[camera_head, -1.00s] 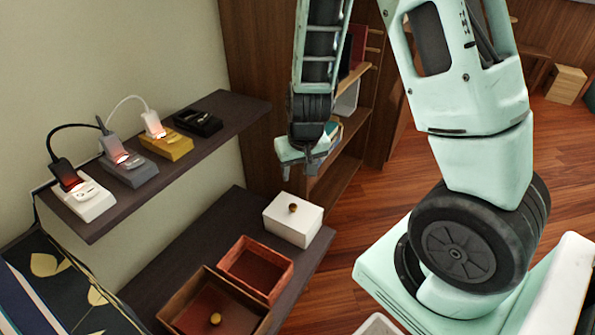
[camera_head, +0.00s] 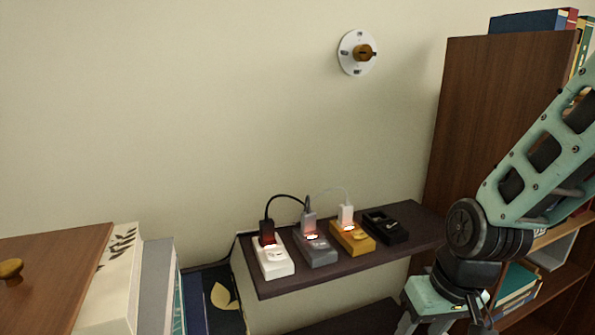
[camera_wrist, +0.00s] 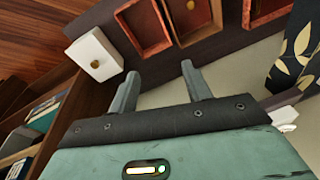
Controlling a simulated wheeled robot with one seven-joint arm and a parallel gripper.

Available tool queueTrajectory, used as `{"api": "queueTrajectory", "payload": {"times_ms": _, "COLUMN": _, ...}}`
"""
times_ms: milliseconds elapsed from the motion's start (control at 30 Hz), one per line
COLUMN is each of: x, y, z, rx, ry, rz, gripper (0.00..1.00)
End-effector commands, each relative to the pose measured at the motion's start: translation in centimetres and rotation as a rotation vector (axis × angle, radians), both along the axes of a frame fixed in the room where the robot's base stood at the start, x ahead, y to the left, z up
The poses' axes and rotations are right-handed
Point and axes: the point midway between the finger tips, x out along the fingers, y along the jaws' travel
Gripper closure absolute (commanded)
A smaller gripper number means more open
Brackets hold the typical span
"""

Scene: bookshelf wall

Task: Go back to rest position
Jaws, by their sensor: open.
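My gripper (camera_head: 424,328) is at the lower right of the head view, pointing down, in front of the shelf's right end. Its fingertips are cut off by the bottom edge there. In the wrist view my gripper (camera_wrist: 162,72) has its two grey fingers wide apart, with nothing between them. It is over the lower shelf (camera_wrist: 225,48), with a white box (camera_wrist: 95,54) to the left of the fingers and brown open boxes (camera_wrist: 143,25) above them in the picture. I cannot tell the exact height.
The wall shelf (camera_head: 350,262) carries white, grey and yellow blocks with plugs, and a black block (camera_head: 385,227). A brown bookcase (camera_head: 480,110) stands right. A round fixture (camera_head: 357,52) is on the wall. A wooden panel with a knob (camera_head: 45,270) and books (camera_head: 155,285) are at left.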

Motion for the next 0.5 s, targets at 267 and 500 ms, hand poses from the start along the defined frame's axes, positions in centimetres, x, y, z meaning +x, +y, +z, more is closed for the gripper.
{"api": "queueTrajectory", "payload": {"times_ms": 267, "x": -10.0, "y": 6.2, "z": 5.0, "rx": -0.069, "ry": 0.057, "rz": 0.406, "gripper": 0.51}}
{"api": "queueTrajectory", "payload": {"times_ms": 500, "x": -13.5, "y": 6.5, "z": 9.3, "rx": -0.140, "ry": 0.070, "rz": 0.532, "gripper": 0.51}}
